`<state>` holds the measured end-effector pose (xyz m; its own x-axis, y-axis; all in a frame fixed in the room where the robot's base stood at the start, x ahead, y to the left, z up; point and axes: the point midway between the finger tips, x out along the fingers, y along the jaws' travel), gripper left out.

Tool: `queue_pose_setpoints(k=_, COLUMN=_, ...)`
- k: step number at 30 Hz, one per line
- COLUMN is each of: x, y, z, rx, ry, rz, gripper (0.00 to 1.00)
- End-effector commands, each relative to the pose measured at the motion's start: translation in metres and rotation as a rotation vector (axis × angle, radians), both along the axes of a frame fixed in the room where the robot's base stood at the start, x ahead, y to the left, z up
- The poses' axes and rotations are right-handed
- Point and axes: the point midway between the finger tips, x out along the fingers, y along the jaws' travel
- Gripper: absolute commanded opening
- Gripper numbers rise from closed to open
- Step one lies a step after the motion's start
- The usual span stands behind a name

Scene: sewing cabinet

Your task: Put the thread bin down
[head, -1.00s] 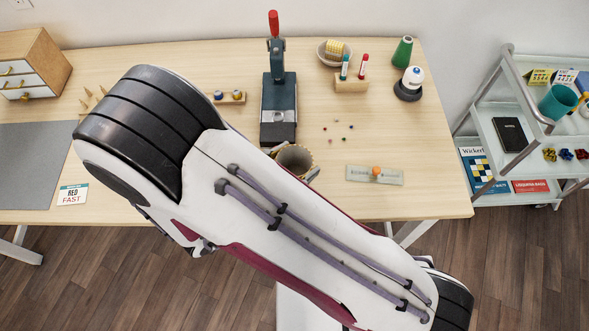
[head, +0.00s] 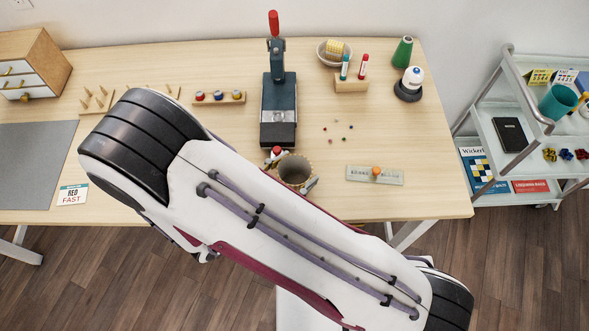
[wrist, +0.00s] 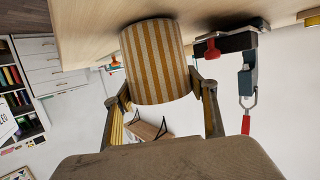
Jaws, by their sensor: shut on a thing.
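The thread bin (wrist: 157,62) is a round tub with yellow and white upright stripes. In the wrist view my gripper (wrist: 160,93) is shut on it, one finger on each side. The table top (wrist: 90,30) shows close by the bin's far end; I cannot tell if they touch. In the head view the open bin (head: 294,171) shows over the front part of the table, just in front of the dark press (head: 279,105). My arm hides part of the bin and most of the gripper there.
A small red-topped thing (head: 277,152) shows beside the bin. A spool rack (head: 218,97) stands left of the press. The table's right front corner is clear.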

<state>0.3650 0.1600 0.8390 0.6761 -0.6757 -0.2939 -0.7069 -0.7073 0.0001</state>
Motion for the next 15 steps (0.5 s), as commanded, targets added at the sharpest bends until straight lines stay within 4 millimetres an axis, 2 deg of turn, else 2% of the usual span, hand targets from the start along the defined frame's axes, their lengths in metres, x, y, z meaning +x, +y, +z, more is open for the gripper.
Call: queue_pose_setpoints(k=15, x=0.0001, y=0.0000, z=-0.0042, rx=-0.001, ry=0.001, rz=0.000, gripper=0.35)
